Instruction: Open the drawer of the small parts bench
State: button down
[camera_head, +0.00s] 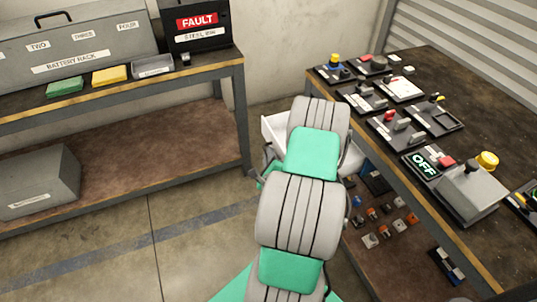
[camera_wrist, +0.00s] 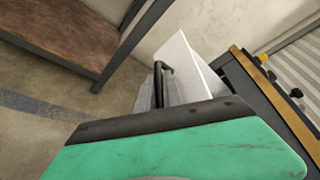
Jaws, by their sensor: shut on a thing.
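The small parts bench (camera_head: 330,128) stands at the right, with a dark wooden top. Its pale drawer (camera_head: 272,130) sticks out from the bench's left side, largely hidden behind my arm. In the wrist view a white drawer panel (camera_wrist: 203,68) rises just beyond my gripper. A dark bar handle (camera_wrist: 166,70) stands at its left. My gripper (camera_wrist: 158,92) is shut on the drawer handle; its green body covers the bottom of the wrist view, and the fingertips are partly hidden. In the head view my arm hides most of the gripper.
Switch and button panels, including one reading OFF (camera_head: 424,165), cover the bench top. Small parts lie on its lower shelf (camera_head: 400,255). A second bench (camera_head: 215,68) with a battery rack (camera_head: 80,50) stands at the left. Concrete floor (camera_head: 185,215) between them is clear.

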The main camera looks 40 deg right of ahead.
jog(key=c, duration=1.8)
grip_release()
jog(key=shift+o, duration=0.2)
jog(key=shift+s, duration=0.1)
jog(key=shift+s+a+b, duration=0.2)
jog(key=shift+s+b, duration=0.1)
jog(key=b+v, duration=0.2)
jog(key=v, duration=0.5)
jog(key=shift+r, duration=0.1)
